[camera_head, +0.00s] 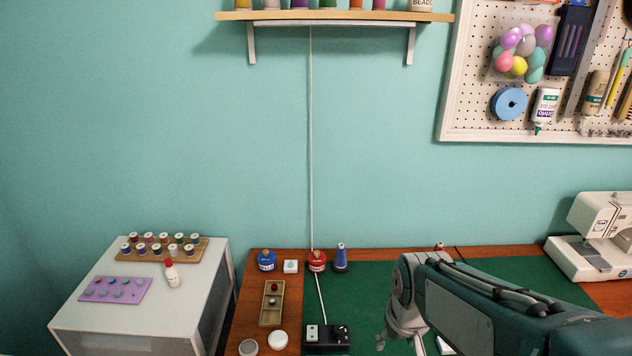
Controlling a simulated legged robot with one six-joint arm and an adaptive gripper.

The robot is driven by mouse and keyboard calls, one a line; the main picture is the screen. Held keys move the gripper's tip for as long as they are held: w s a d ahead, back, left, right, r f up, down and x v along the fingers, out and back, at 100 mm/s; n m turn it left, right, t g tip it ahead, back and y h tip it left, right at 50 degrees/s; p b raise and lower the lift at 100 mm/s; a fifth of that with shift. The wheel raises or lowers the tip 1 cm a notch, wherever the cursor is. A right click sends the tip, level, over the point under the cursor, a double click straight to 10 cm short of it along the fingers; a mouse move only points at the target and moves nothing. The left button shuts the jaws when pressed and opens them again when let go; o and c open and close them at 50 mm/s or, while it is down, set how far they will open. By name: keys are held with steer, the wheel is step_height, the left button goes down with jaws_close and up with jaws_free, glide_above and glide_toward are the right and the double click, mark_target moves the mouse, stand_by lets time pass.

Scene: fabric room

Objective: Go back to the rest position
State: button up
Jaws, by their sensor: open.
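My arm reaches in from the lower right in the head view, over the green mat (376,270) on the wooden table. My gripper (398,343) hangs down at the bottom edge of the picture, over the mat. It is open, and I see nothing held in it. The lower ends of its fingers are partly cut off by the picture edge. My arm hides part of the mat behind it.
A black power box (326,338) sits just left of my gripper. Bottles, a wooden tray (272,304) and round tins stand further left. A sewing machine (590,240) stands right. A white cabinet (95,325) with thread spools is far left. A shelf (335,16) hangs above.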

steer(key=s+d+r+m+t, duration=0.1)
steer(key=s+r+t, duration=0.2)
steer(key=s+r, duration=0.5)
steer(key=shift+s+d, duration=0.25)
steer(key=shift+s, duration=0.7)
